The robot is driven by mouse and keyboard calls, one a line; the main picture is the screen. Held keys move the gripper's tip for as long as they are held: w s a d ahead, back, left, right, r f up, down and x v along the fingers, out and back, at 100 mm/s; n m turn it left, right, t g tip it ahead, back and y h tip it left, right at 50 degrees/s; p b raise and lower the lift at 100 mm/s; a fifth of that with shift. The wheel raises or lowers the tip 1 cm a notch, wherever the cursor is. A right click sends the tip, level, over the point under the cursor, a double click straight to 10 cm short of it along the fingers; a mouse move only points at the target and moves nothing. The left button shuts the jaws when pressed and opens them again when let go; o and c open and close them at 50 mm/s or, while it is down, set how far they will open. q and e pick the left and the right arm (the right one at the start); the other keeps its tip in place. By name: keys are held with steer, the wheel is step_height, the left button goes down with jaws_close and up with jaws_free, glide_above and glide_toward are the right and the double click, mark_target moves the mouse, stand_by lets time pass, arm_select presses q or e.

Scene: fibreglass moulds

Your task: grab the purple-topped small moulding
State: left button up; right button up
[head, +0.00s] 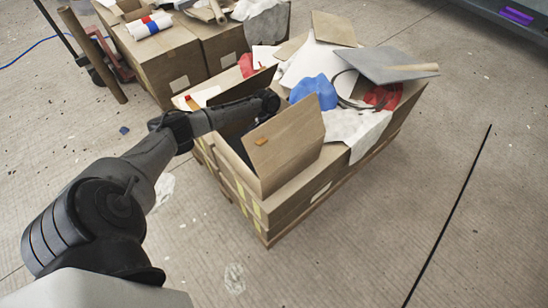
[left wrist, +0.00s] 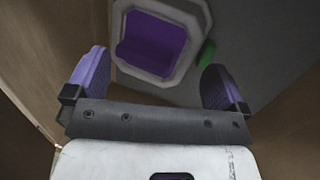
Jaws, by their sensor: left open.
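In the left wrist view a small moulding with a purple top (left wrist: 152,42) and a pale, roughly octagonal rim lies just beyond my left gripper (left wrist: 155,64). The gripper's two purple fingers are open, one to each side of the moulding's lower part, and nothing is seen between them being held. I cannot tell whether they touch it. In the head view my left arm reaches into an open cardboard box (head: 287,148), which hides the gripper and the moulding. My right gripper is in neither view.
Brown box walls stand close on both sides in the left wrist view; a green piece (left wrist: 207,53) is beside the moulding. A blue cloth (head: 314,91), a grey board (head: 385,64) and a white cloth (head: 357,130) crowd the boxes. The floor at right is mostly clear.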

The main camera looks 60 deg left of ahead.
arm_select(q)
steer(key=x, duration=0.3)
steer(key=shift+d+b, duration=0.1)
steer(key=shift+b, duration=0.3)
steer(key=c, duration=0.7)
